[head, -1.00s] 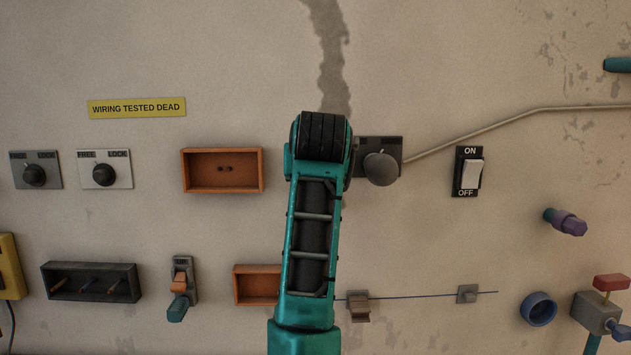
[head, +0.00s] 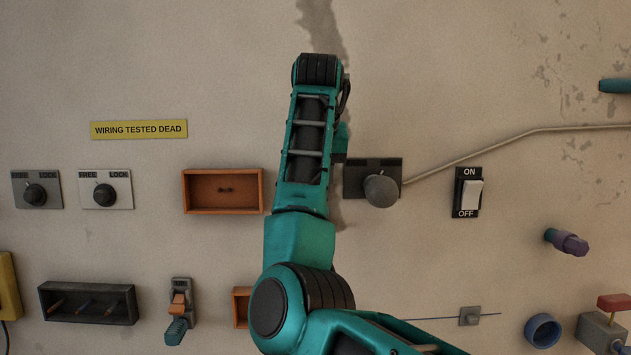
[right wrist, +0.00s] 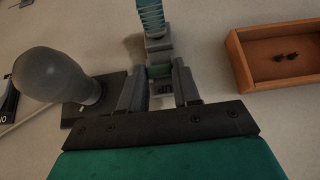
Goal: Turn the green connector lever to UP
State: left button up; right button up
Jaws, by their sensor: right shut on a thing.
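In the right wrist view, my right gripper (right wrist: 157,79) is shut on the green connector lever (right wrist: 160,70), with one grey finger on either side. A ribbed teal piece (right wrist: 150,17) sticks out at the far end of the grey connector body (right wrist: 156,45). In the head view my right arm covers the lever and gripper. My left gripper is not in view.
A round grey knob (head: 381,190) stands out close beside the gripper; it also shows in the wrist view (right wrist: 57,77). An orange box (head: 222,191) is on the other side. Another connector with an orange and teal lever (head: 178,311) is lower left.

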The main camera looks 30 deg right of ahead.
dwell(0.3)
jog(key=o, duration=1.1)
jog(key=shift+c, duration=0.2)
jog(key=v, duration=1.3)
jog(key=shift+f, duration=0.1)
